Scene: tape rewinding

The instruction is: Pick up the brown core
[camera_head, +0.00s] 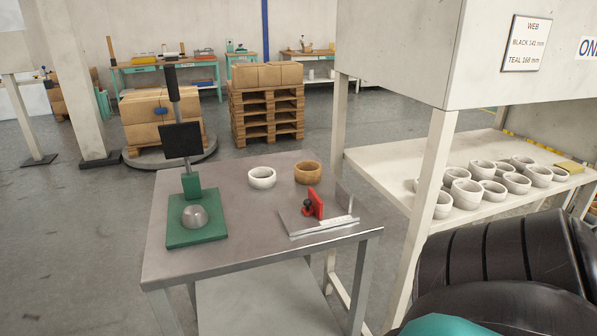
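The brown core (308,173) is a short open ring standing on the grey metal table (200,263), near its back right edge. A white core (262,178) of similar size sits just left of it, a small gap apart. Neither of my grippers shows. A black, ribbed arm part of mine with a teal piece fills the lower right corner, well away from the brown core.
A green-based press (182,234) stands at the table's left. A metal plate with a red block (316,203) lies in front of the brown core. On the right, a shelf (385,172) holds many white cores under a large panel. Pallets with boxes (267,75) stand behind.

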